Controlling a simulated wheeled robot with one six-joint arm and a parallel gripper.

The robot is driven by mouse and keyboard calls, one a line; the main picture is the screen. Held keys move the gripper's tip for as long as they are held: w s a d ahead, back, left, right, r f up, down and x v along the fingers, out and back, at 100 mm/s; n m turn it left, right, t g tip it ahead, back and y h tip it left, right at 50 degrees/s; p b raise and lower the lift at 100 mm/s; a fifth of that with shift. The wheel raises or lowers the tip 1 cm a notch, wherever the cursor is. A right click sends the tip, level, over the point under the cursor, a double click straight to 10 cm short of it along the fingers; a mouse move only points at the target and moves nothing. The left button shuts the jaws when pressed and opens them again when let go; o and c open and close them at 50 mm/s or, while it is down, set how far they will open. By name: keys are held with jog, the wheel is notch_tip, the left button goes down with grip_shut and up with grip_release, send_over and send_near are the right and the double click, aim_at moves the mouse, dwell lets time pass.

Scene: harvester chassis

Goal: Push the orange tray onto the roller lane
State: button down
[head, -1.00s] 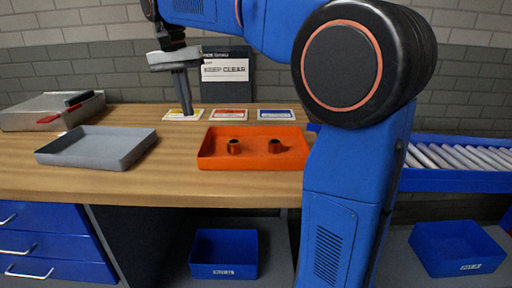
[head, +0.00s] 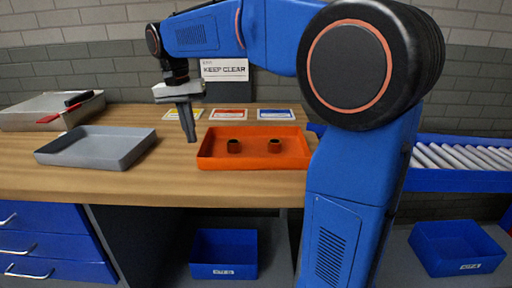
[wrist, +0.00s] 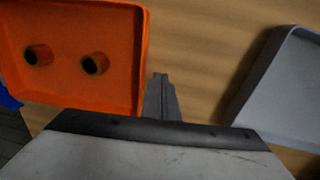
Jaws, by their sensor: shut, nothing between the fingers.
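The orange tray (head: 254,162) lies on the wooden bench, left of my blue arm column, with two dark ring-like parts (head: 233,146) inside it. The roller lane (head: 460,157) is at the right, beyond my column, with silver rollers in a blue frame. My gripper (head: 191,139) is shut and empty, pointing down just left of the tray's left wall. In the wrist view the shut fingers (wrist: 161,95) show beside the orange tray's wall (wrist: 140,60). I cannot tell whether they touch it. The tray's right end is close to my column, which hides the stretch between tray and lane.
A grey tray (head: 95,160) lies on the bench to the left, with bare wood (head: 165,170) between it and the gripper. A metal case (head: 45,112) stands at the far left. Several coloured cards (head: 229,114) lie along the back. Blue bins (head: 224,270) sit below.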

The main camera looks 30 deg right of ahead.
aim_at(279, 141)
jog(key=shift+s+d+f, duration=0.2)
jog(key=shift+s+d, duration=2.6)
jog(key=shift+d, duration=1.35)
jog(key=shift+s+d+f, duration=0.25)
jog(key=shift+s+d, duration=2.5)
jog(key=shift+d, duration=1.45)
jog(key=shift+s+d+f, duration=0.2)
jog(key=shift+s+d, duration=2.6)
jog(key=shift+d, duration=1.35)
jog(key=shift+w+a, duration=0.65)
jog(key=shift+a, duration=0.3)
jog(key=shift+w+a, duration=0.65)
jog(key=shift+a, duration=0.3)
notch_tip(279, 141, up, 14)
